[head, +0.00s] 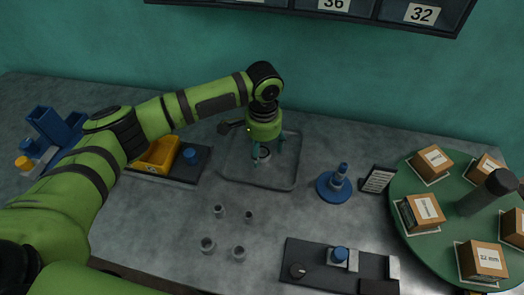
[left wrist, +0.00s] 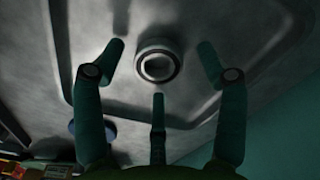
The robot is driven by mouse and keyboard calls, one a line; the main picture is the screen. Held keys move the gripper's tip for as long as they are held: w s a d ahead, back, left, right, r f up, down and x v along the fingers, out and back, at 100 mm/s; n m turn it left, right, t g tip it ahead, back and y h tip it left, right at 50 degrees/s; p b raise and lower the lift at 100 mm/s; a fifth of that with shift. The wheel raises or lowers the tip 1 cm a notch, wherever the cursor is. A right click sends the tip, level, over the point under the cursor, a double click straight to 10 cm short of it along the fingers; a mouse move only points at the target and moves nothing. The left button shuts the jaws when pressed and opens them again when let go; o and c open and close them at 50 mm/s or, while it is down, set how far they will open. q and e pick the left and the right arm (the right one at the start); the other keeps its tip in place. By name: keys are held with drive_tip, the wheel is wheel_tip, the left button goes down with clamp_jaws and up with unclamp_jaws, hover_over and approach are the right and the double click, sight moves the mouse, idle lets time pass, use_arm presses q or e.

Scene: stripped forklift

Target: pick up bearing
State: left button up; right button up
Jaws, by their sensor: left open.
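The bearing is a small metal ring (left wrist: 157,64) lying on a shallow grey tray (head: 232,172). In the head view the bearing (head: 263,153) shows partly between the fingers. My left gripper (head: 265,155) points down over the tray, with its dark green fingers around the bearing. In the left wrist view the three fingers (left wrist: 160,75) are spread open and the ring lies between their tips, apart from them. I cannot tell the exact height of the fingertips above the tray. My right gripper is not in view.
Several small metal cylinders (head: 238,252) stand in front of the tray. A blue stand (head: 335,187) is to its right, and a green round table (head: 440,190) with boxes is at far right. A yellow bin (head: 157,155) is to the left. A dark fixture plate (head: 315,255) lies at the front.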

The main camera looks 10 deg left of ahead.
use_arm(q)
drive_tip(key=c, duration=0.9)
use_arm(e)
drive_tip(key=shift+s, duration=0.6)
use_arm(q)
drive_tip(key=shift+r, duration=0.1)
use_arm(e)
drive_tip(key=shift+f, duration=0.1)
